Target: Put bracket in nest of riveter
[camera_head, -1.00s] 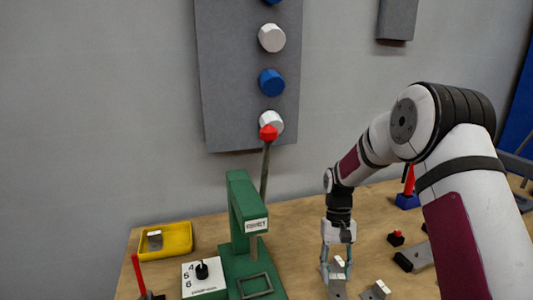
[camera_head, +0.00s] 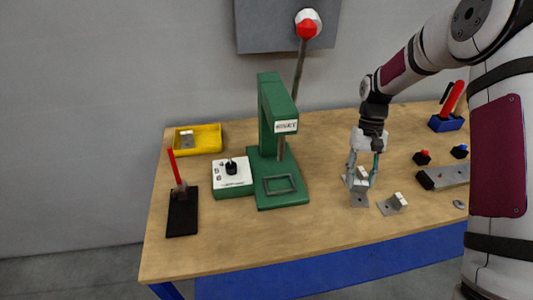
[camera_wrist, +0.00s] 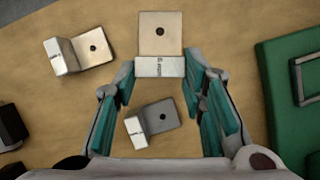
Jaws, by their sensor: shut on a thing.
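My gripper (camera_head: 362,170) points down on the right half of the table, its fingers around the upright plate of a grey metal bracket (camera_head: 360,198). In the wrist view the fingertips close on both sides of this bracket's labelled plate; its flat foot with a hole (camera_wrist: 161,32) extends beyond.
Two loose brackets lie close by: one (camera_wrist: 80,55) left of the held one, another (camera_wrist: 150,125) below it in the wrist view. A yellow bin (camera_head: 207,140) holds a small part. A dial box (camera_head: 231,178) and a red-handled black tool (camera_head: 182,210) sit left of the riveter.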

